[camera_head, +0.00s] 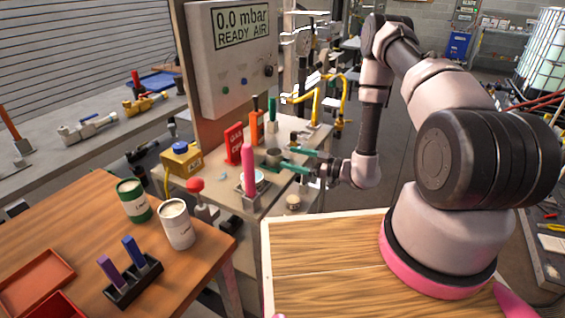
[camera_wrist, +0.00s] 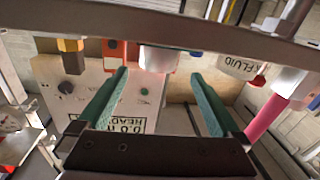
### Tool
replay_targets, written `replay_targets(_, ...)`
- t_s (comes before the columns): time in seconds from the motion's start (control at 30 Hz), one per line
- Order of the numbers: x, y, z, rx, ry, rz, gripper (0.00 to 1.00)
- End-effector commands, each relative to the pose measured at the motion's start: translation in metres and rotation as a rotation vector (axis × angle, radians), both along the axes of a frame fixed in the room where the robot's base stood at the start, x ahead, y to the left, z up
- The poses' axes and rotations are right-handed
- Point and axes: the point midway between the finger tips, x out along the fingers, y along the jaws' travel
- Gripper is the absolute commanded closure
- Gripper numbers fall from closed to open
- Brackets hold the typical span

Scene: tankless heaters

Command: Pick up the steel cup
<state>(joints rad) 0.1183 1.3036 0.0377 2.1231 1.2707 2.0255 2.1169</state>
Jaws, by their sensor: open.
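The steel cup (camera_head: 273,157) is a small grey cylinder on the pale bench top below the gauge panel. In the wrist view it shows as a silvery cylinder (camera_wrist: 158,58) just ahead of and between the two green fingertips. My gripper (camera_head: 284,159) reaches in from the right, low over the bench, with its fingers spread around or just short of the cup. In the wrist view my gripper (camera_wrist: 159,73) is open, with nothing clamped. I cannot tell how far the fingers extend past the cup's near side.
A pink cylinder (camera_head: 249,168) stands close in front. A yellow box (camera_head: 181,160) sits left. The gauge panel (camera_head: 233,55) rises above.

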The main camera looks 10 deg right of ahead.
Motion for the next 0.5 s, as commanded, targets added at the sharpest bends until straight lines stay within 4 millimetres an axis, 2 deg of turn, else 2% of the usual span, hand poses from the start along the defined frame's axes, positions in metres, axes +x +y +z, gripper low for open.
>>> replay_targets(0.03,-0.001,-0.001,-0.008,0.013,0.033,-0.018,0.0)
replay_targets(0.17,0.003,0.003,-0.015,0.03,0.067,-0.036,0.0)
replay_targets(0.4,0.021,0.036,-0.014,0.029,0.065,-0.035,0.0)
replay_targets(0.5,0.026,0.043,-0.014,0.029,0.066,-0.036,0.0)
